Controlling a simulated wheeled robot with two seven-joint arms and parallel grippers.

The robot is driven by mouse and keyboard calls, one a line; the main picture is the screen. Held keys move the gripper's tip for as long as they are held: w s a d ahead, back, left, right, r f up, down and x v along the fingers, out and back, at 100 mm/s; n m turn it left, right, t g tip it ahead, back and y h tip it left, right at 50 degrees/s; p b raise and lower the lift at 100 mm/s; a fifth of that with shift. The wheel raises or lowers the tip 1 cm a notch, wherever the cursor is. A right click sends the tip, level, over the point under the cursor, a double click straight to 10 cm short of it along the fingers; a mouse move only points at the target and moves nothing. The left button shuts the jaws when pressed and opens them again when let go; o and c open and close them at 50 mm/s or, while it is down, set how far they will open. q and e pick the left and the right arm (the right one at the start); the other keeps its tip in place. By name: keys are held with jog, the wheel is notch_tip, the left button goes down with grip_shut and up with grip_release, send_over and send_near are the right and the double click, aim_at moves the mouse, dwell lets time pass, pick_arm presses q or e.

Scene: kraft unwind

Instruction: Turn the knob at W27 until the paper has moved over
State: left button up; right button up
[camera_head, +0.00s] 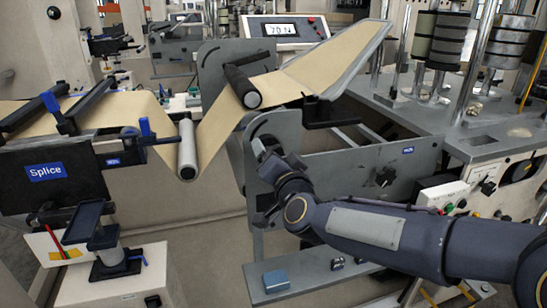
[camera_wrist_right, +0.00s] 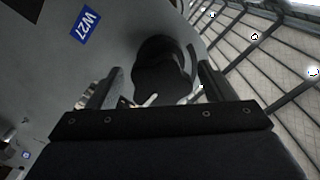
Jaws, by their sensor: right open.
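The blue W27 label (camera_wrist_right: 85,27) sits on a grey plate in the right wrist view. Beside it is a dark round knob (camera_wrist_right: 163,62), lying ahead of and between the fingers of my right gripper (camera_wrist_right: 160,88). The fingers are open on either side; I cannot tell whether they touch it. In the head view my right gripper (camera_head: 262,155) is up against the grey side plate (camera_head: 285,125), and the knob is hidden there. The brown paper (camera_head: 115,110) runs from the left, under a pale roller (camera_head: 187,150), over a black roller (camera_head: 242,86) and up to the right. My left gripper is not in view.
A Splice block (camera_head: 45,172) with blue-handled clamps stands at left. A display reading about 70.14 (camera_head: 280,29) is behind the paper. A control panel with knobs (camera_head: 445,195) is at right, close behind my right arm. A blue block (camera_head: 275,281) lies on the lower ledge.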

jog(key=v, duration=0.7)
dwell(0.3)
jog(key=s+d+f+n+g+h, duration=0.1)
jog(key=s+d+f+g, duration=0.3)
jog(key=s+d+f, duration=0.4)
jog(key=s+d+f+n+g, duration=0.1)
jog(key=s+d+f+g, duration=0.35)
jog(key=s, duration=0.65)
jog(key=s+d+f+n+g+h, duration=0.1)
jog(key=s+d+f+g, duration=0.2)
jog(key=s+d+f, duration=0.45)
notch_tip(320, 180, up, 17)
jog(key=s+p, duration=0.1)
jog(key=p, duration=1.4)
jog(key=shift+a+r, duration=0.1)
